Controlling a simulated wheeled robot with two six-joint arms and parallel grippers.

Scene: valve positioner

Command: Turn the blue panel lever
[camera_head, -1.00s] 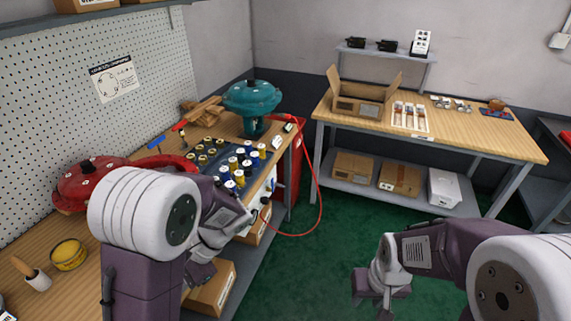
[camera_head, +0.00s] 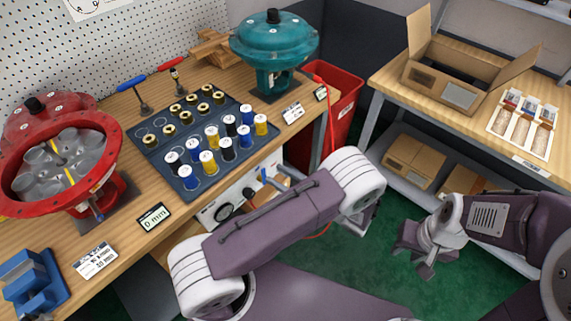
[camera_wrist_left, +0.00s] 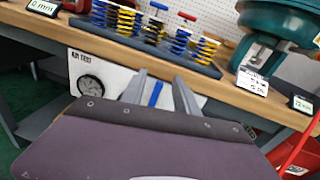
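The blue panel lever (camera_head: 264,174) stands upright on the white panel (camera_head: 232,194) below the front edge of the workbench. In the left wrist view the blue lever (camera_wrist_left: 155,93) shows between the two fingers of my left gripper (camera_wrist_left: 160,78). The fingers are apart; I cannot tell whether they reach as far as the lever, and I see no contact. The lever's lower end is hidden behind my gripper body.
A round black gauge (camera_wrist_left: 90,86) is on the panel left of the lever. Above, the workbench holds a dark tray (camera_head: 150,143) of springs, a teal actuator (camera_head: 272,50) and an open red housing (camera_head: 20,200). A red bin (camera_head: 345,95) and hose are at right.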

